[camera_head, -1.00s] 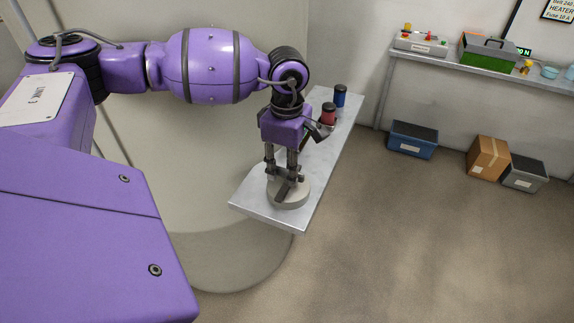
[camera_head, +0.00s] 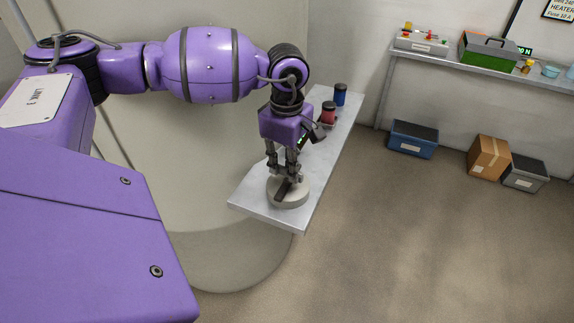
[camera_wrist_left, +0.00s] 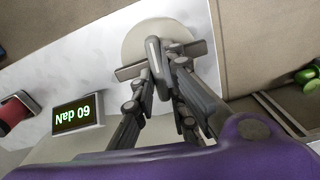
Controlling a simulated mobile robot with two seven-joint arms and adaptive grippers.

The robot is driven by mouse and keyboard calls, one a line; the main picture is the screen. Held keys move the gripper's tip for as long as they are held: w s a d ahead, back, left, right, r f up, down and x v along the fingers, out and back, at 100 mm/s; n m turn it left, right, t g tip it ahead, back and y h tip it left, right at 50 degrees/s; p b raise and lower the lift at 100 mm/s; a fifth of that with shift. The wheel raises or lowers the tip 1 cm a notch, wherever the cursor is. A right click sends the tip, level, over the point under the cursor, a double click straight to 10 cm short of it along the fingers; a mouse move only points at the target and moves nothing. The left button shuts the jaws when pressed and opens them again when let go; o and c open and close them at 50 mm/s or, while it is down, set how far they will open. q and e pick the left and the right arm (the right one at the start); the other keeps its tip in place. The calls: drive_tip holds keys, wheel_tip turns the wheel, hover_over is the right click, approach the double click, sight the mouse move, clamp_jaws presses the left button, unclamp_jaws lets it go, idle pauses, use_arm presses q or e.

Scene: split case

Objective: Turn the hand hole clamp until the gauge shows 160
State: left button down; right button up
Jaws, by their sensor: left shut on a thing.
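The hand hole clamp is a round pale grey disc (camera_head: 289,198) with a dark bar handle (camera_head: 283,188) on top, near the front end of a narrow grey bench. My left gripper (camera_head: 285,176) reaches down from above and is shut on the handle. The gauge (camera_wrist_left: 78,114) has green digits that appear upside down and look like 60. My right gripper is not in view.
A red spool (camera_head: 328,113) and a blue spool (camera_head: 340,95) stand farther back on the bench (camera_head: 312,190). A large pale cylinder wall is behind my arm. Bins and a cardboard box (camera_head: 489,157) are on the floor at right, under a shelf (camera_head: 470,70). The floor at front right is clear.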

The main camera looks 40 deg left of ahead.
use_arm(q)
drive_tip(key=m+b, duration=0.1)
drive_tip(key=m, duration=0.1)
drive_tip(key=shift+f+m, duration=0.15)
drive_tip(key=shift+m, duration=0.15)
drive_tip(key=shift+w+m+b, duration=0.1)
drive_tip(key=shift+m+b, duration=0.2)
drive_tip(key=shift+m, duration=0.6)
drive_tip(key=shift+m+b, duration=0.4)
drive_tip(key=shift+m, duration=0.5)
drive_tip(key=shift+m+b, duration=0.45)
drive_tip(key=shift+m, duration=0.65)
drive_tip(key=shift+w+m+b, duration=0.1)
drive_tip(key=shift+m+b, duration=0.25)
drive_tip(key=shift+m, duration=0.45)
drive_tip(key=shift+r, duration=0.2)
drive_tip(key=c, duration=1.8)
unclamp_jaws()
